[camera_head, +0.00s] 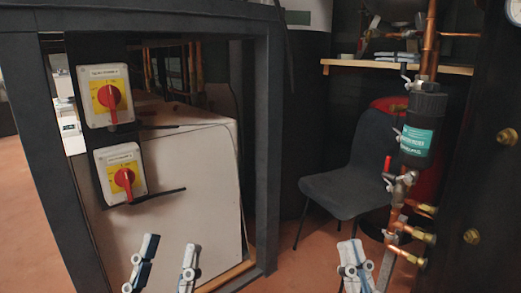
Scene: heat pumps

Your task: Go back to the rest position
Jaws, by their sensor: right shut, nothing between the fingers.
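My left gripper (167,262) is at the bottom left of the head view, in front of the white box. Its two fingers stand apart with nothing between them. My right gripper (355,264) is at the bottom, right of centre, below the dark chair. Its fingers are together and hold nothing. Only the finger ends of both grippers show; the rest is below the picture edge. Neither gripper appears to touch anything.
A dark metal frame (268,140) carries two red-and-yellow rotary switches (108,95) (121,173). A white box (190,180) stands behind it. A dark chair (355,170) is at centre right. Copper pipework (407,182) with valves and a black filter (424,122) stands right. Reddish floor shows between.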

